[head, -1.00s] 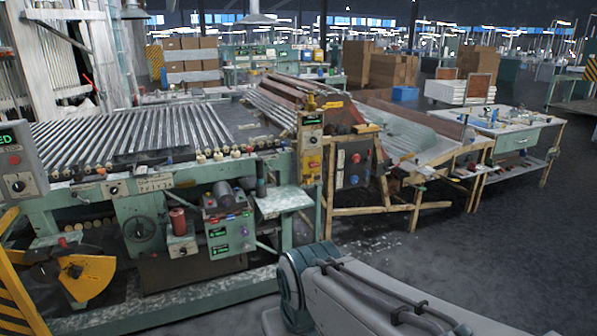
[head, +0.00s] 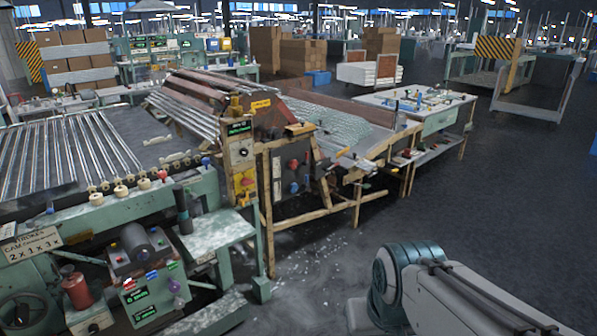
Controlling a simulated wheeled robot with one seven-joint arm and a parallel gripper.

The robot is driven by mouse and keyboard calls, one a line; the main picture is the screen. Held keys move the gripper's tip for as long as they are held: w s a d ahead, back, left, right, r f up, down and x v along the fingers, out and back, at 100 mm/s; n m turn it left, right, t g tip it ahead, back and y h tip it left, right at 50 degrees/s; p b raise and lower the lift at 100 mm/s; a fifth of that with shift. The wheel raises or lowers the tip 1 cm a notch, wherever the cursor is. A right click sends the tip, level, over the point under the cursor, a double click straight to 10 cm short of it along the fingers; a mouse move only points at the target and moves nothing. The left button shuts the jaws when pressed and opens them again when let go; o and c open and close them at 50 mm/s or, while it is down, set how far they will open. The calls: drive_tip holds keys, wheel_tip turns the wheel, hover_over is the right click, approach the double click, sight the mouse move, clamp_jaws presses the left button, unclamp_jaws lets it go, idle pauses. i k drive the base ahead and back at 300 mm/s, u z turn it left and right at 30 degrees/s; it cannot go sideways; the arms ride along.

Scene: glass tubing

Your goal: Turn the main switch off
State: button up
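No label that I can read marks the main switch, so I cannot tell which control it is. A post panel (head: 238,148) at the near corner of the machine has a small green display and a round knob. Below it sits a yellow switch box (head: 244,182) with a red control. A green control box (head: 148,275) with coloured buttons is at the lower left. My gripper is not in view; only part of my arm shows at the lower right.
The roller table (head: 65,158) fills the left. A green side shelf (head: 215,236) and wooden frame legs (head: 268,215) stand out from the machine. A white worktable (head: 420,103) stands farther back. The dark floor (head: 480,200) at the right is clear.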

sight(245, 182)
drive_tip(key=z, duration=0.2)
drive_tip(key=i, duration=1.05)
drive_tip(key=u, duration=1)
drive_tip(key=i, duration=0.9)
drive_tip(key=u, duration=0.85)
